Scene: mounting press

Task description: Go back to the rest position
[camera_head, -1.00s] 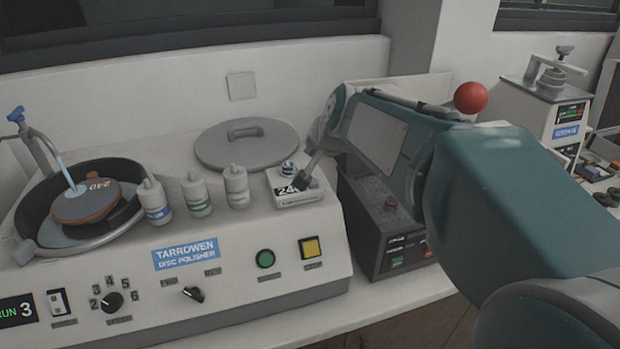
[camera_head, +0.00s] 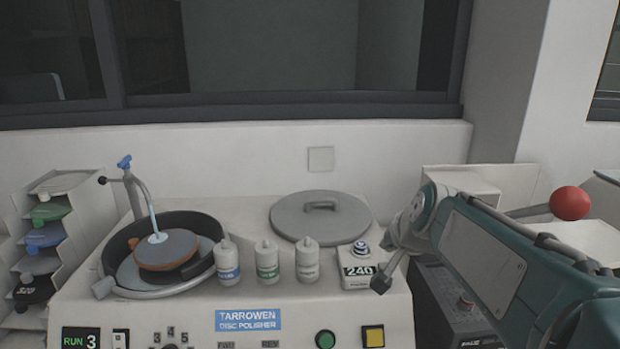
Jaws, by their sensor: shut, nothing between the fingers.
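My gripper (camera_head: 384,278) is at the lower end of my teal arm, right of centre. It is shut and holds nothing. Its tip is in front of the right side of a small white box marked 240 (camera_head: 356,268); I cannot tell whether they touch. The box stands on the disc polisher's top, with a small round blue-and-white piece (camera_head: 361,248) on it. The disc polisher (camera_head: 190,318) has a bowl at its left with an orange-brown disc (camera_head: 165,250) inside and a curved water tap (camera_head: 143,195) over it. Its display reads RUN 3.
Three white bottles (camera_head: 268,262) stand beside the bowl. A grey round lid (camera_head: 322,218) lies behind them. A rack with coloured discs (camera_head: 45,238) stands at the far left.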

